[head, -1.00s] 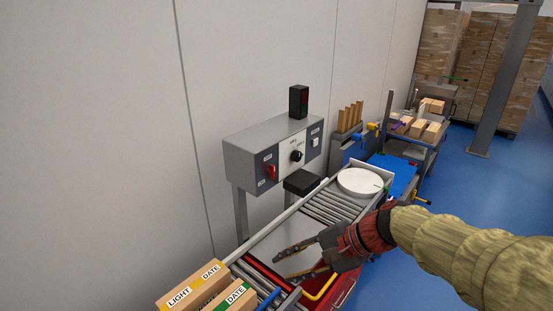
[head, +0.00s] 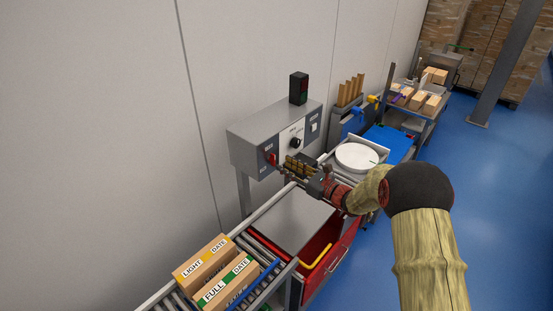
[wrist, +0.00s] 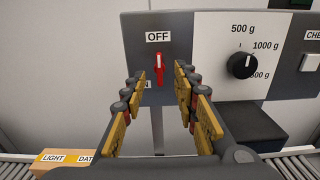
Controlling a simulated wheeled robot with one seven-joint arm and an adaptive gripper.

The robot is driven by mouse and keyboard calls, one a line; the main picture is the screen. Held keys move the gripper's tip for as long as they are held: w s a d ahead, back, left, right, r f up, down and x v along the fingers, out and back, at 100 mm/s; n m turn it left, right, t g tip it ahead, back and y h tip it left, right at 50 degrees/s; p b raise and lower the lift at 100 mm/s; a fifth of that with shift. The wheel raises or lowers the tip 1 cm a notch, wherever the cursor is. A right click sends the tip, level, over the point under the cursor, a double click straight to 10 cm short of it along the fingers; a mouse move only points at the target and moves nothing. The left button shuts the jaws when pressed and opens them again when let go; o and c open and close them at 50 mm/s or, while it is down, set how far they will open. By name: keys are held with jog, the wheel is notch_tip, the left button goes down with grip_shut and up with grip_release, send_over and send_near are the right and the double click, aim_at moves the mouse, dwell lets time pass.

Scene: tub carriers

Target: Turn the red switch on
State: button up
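The red switch (head: 272,159) is a small lever on the left part of the grey control box (head: 258,132). In the wrist view the switch (wrist: 159,67) sits below the OFF label (wrist: 158,37); a label below it is partly hidden by my left finger, with an N showing. I cannot tell for certain which way the lever is set. My gripper (wrist: 160,77) is open and empty, with one finger on each side of the switch in that view. In the head view my gripper (head: 291,166) is just right of the switch, close to the panel. Contact is not visible.
A black dial (wrist: 240,65) with gram labels is right of the switch, and a pale button (wrist: 311,62) is further right. A dark block (wrist: 245,122) juts out below the dial. Cartons (head: 228,282) stand on the roller conveyor at the lower left. A white turntable (head: 357,157) is to the right.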

aim_at(272, 159)
jog(key=shift+p+x, duration=0.3)
jog(key=shift+x, duration=2.4)
jog(key=c, duration=0.3)
jog(key=c, duration=0.4)
grip_shut()
